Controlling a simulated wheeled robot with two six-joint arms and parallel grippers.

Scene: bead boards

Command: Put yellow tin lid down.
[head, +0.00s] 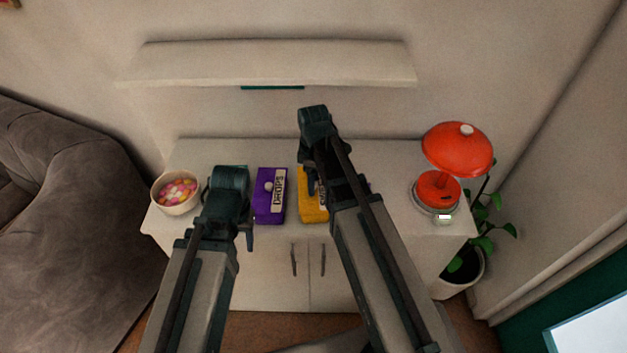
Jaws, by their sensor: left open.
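The yellow tin (307,212) stands on the white cabinet top, partly hidden by my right arm. I cannot tell whether its lid is on the tin or held apart. My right gripper (311,186) points down over the yellow tin, and its jaws are mostly hidden by the arm. A purple tin (263,205) with a "DROPS" label stands just left of the yellow one. My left gripper (247,232) is open at the purple tin's left side, near the cabinet's front edge, largely covered by its own wrist.
A bowl of colored sweets (163,203) stands at the cabinet's left end. A red lamp (457,152) and a small white-topped item (443,221) are at the right end. A wall shelf (270,65) hangs above. A plant (484,240) stands beside the cabinet.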

